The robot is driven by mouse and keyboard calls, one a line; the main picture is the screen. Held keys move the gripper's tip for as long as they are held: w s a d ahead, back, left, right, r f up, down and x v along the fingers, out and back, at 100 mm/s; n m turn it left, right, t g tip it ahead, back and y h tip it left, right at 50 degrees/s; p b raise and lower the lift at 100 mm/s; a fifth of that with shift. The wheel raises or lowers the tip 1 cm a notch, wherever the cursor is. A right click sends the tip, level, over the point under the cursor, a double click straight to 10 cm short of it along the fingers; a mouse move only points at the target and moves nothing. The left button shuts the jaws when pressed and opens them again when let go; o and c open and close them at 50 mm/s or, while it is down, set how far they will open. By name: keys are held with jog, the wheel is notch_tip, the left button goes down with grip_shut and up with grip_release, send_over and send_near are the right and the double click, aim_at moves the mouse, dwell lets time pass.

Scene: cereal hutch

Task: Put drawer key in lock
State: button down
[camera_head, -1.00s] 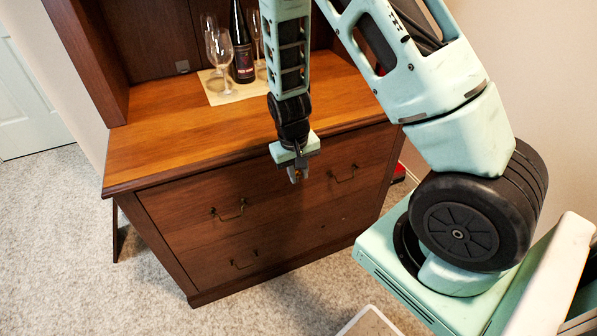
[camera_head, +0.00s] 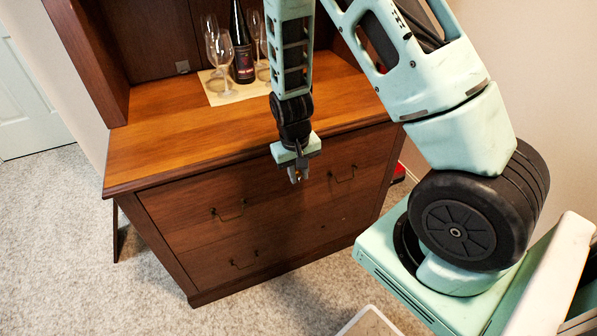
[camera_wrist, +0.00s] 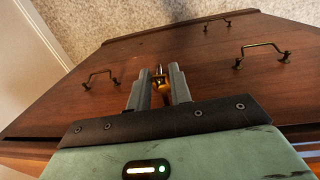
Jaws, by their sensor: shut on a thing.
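My gripper (camera_head: 298,174) is in front of the upper drawer (camera_head: 270,190) of the wooden hutch, between its two handles. In the wrist view my gripper (camera_wrist: 158,84) is shut on a small brass-coloured key (camera_wrist: 161,87), which sticks out between the fingers toward the drawer front. In the head view the key is too small to make out clearly. The lock is hidden behind the key and fingers in the wrist view. I cannot tell whether the key tip touches the drawer front.
A wine bottle (camera_head: 242,50) and glasses (camera_head: 221,60) stand on a mat (camera_head: 230,97) on the counter (camera_head: 170,130). A red object (camera_head: 399,172) lies right of the hutch.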

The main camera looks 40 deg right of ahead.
jog(key=shift+w+d+p, duration=0.2)
jog(key=shift+w+p, duration=0.1)
jog(key=shift+w, duration=0.3)
jog(key=shift+w+d+p, duration=0.15)
jog(key=shift+w+p, duration=0.1)
jog(key=shift+w, duration=0.35)
dwell(1.5)
jog(key=c, duration=0.9)
grip_release()
jog(key=shift+o, duration=0.2)
jog(key=shift+r, duration=0.1)
jog(key=r+p, duration=0.4)
jog(key=r, duration=0.1)
jog(key=shift+a, duration=0.2)
jog(key=shift+f, duration=0.1)
